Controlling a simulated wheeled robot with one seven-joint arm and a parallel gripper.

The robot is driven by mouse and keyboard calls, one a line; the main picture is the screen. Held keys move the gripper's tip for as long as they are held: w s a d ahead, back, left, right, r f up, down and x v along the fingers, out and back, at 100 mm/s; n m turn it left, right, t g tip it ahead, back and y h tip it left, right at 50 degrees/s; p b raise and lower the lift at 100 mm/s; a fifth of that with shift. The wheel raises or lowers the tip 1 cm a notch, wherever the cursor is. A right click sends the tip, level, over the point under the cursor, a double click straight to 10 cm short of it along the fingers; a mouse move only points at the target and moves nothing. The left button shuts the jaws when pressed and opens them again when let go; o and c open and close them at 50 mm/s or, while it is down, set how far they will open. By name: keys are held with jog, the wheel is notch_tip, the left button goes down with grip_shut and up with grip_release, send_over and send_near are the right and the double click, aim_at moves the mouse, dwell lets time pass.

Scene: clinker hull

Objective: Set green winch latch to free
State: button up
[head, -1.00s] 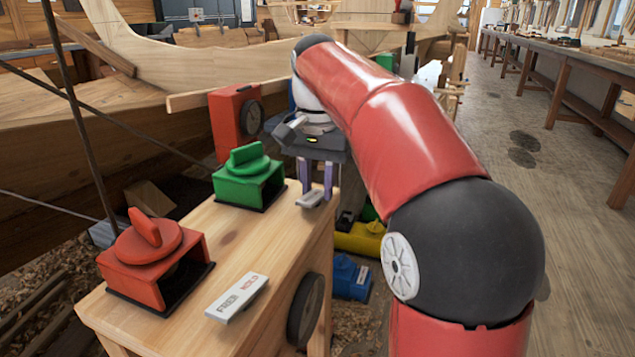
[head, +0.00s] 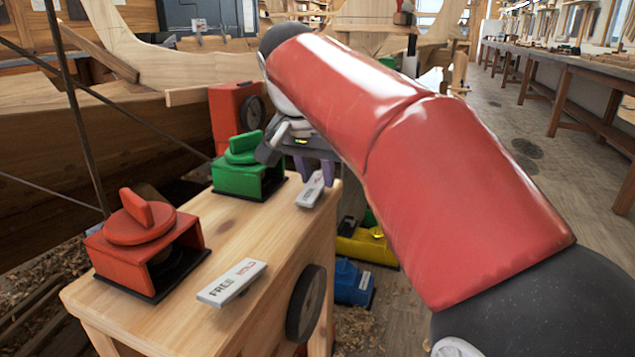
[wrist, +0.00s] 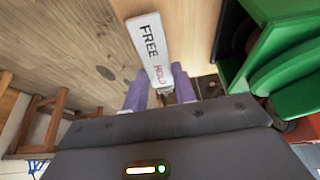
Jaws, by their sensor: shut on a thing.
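The green winch (head: 247,172) stands at the far end of the wooden bench, left of my gripper (head: 314,178). Its edge also shows at right in the wrist view (wrist: 285,65). Beside it a white plate (head: 310,191) lies on the bench. In the wrist view the plate (wrist: 149,42) reads FREE at its far end and HOLD nearest my fingers. My purple fingers straddle the HOLD end and are shut on the latch there. The latch itself is mostly hidden between the fingers, so its exact setting does not show clearly.
A red winch (head: 143,240) with its own FREE/HOLD plate (head: 232,283) stands nearer on the bench (head: 200,325). A red box-shaped unit (head: 228,115) stands behind the green winch. Yellow (head: 362,247) and blue (head: 350,283) units sit low right of the bench. Open floor lies farther right.

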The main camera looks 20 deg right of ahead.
aim_at(307, 197)
jog(key=shift+s+a+t+b, duration=0.1)
jog(key=shift+t+b, duration=0.25)
jog(key=shift+t, duration=0.05)
jog(key=shift+h, duration=0.3)
jog(key=o, duration=1)
jog(key=shift+r, duration=0.15)
jog(key=p+v, duration=0.2)
jog(key=v, duration=0.5)
jog(key=shift+s+a+r, duration=0.1)
jog(key=shift+s+r, duration=0.1)
jog(key=shift+r, duration=0.1)
